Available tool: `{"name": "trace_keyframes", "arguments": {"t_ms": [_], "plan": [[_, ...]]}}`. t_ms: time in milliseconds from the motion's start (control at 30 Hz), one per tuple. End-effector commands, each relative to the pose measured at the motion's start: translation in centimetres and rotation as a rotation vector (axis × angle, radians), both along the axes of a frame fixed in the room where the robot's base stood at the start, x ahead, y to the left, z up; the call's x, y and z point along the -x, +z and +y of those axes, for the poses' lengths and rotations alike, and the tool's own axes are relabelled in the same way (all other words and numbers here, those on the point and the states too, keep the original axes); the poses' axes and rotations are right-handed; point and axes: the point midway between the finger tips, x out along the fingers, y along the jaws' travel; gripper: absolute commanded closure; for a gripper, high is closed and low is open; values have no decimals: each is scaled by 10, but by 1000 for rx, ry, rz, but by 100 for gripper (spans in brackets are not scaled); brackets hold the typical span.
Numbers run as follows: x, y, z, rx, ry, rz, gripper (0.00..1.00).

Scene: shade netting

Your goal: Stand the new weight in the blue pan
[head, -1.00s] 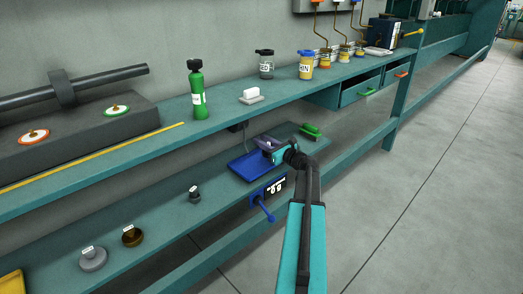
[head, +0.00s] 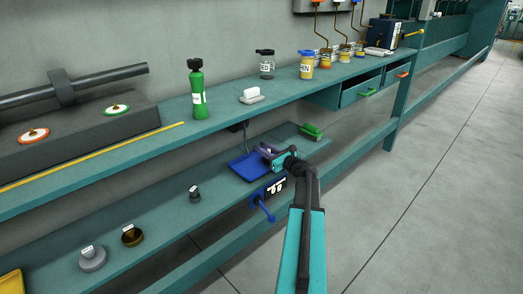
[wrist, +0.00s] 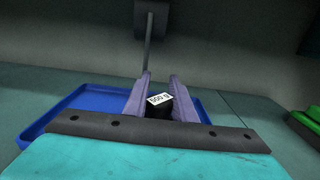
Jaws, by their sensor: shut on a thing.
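My gripper (head: 268,150) is shut on a small dark weight (wrist: 158,111) with a white label that seems to read 500 g. The blue pan (head: 243,166) is a shallow tray on the lower shelf. The gripper and weight are over the pan's right part in the head view. In the wrist view the pan's rim (wrist: 62,104) shows on both sides of the fingers. The weight's underside is hidden, so I cannot tell whether it touches the pan floor.
A green pan (head: 311,131) lies to the right of the blue one. A blue lever (head: 265,210) sticks out in front, beside a dark panel with white marks (head: 276,187). Several other weights, including a brown one (head: 132,235), stand left on the lower shelf. The upper shelf (head: 225,108) overhangs behind.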

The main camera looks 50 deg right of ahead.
Motion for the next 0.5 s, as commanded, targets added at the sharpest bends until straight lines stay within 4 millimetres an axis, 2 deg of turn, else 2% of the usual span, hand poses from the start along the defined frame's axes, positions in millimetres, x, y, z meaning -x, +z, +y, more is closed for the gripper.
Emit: {"name": "trace_keyframes", "arguments": {"t_ms": [167, 200, 300, 500], "plan": [[0, -2, 0, 0, 0, -2, 100], [0, -3, 0, 0, 0, 0, 73], [0, -2, 0, 0, -1, 0, 57], [1, -2, 0, 0, -1, 0, 57]]}}
